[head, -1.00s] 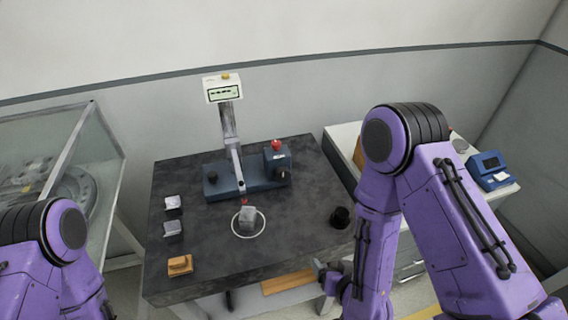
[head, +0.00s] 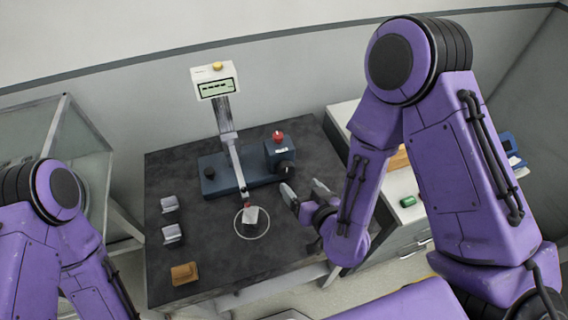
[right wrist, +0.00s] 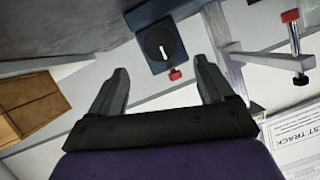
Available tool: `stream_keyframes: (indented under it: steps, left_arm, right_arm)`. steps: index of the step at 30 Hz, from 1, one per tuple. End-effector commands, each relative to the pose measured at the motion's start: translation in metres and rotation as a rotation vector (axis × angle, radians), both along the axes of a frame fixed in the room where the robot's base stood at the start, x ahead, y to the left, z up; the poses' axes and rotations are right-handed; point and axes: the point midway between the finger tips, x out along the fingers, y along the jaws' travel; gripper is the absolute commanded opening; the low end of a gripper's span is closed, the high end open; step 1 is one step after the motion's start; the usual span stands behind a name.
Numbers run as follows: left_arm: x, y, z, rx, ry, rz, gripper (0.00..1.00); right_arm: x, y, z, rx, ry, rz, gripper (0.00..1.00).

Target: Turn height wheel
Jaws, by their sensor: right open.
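A blue bench device (head: 235,172) stands on the dark table, with a block at its right end. A black round knob (head: 286,169) is on that block, under a red button (head: 278,136). In the right wrist view the knob (right wrist: 159,43) has a pale mark and lies ahead, between the two finger directions. My right gripper (head: 303,190) is open and empty, just in front and right of the knob, apart from it. It is also seen in the right wrist view (right wrist: 160,82). A second black knob (head: 209,172) is at the device's left end. My left gripper is out of frame.
A display (head: 214,82) tops the device's post. A small grey piece (head: 250,215) sits in a white ring under the device's arm. Two grey blocks and an orange-brown block (head: 184,273) line the table's left side. A white cabinet (head: 410,225) stands to the right.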

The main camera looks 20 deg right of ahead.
Motion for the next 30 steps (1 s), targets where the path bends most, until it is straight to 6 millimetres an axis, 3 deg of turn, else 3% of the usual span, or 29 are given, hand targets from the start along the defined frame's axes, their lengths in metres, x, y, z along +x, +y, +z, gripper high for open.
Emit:
stream_keyframes:
  steps: [1, 4, 8, 9, 15, 25, 26, 30]
  left_arm:
    - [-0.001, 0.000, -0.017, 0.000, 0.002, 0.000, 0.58]
    - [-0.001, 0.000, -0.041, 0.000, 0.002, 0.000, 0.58]
    - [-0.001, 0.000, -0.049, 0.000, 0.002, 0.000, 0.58]
    - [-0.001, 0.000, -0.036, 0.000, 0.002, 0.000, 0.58]
    - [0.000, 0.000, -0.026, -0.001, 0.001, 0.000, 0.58]
    - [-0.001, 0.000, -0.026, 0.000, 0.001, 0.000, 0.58]
    - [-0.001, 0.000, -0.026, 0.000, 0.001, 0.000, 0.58]
    - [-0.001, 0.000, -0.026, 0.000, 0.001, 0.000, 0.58]
  right_arm:
    - [0.006, 0.000, -0.010, 0.003, -0.005, -0.004, 0.81]
    - [0.018, 0.002, -0.019, 0.005, -0.007, -0.004, 0.81]
    - [0.047, 0.006, -0.025, 0.005, -0.003, -0.003, 0.81]
    - [0.055, 0.008, -0.021, 0.003, 0.001, -0.002, 0.81]
    - [0.084, 0.012, -0.033, 0.003, 0.000, -0.001, 0.81]
    - [0.091, 0.013, -0.038, 0.002, 0.001, 0.000, 0.81]
    - [0.091, 0.013, -0.038, 0.002, 0.001, 0.000, 0.78]
    - [0.091, 0.013, -0.038, 0.002, 0.001, 0.000, 0.32]
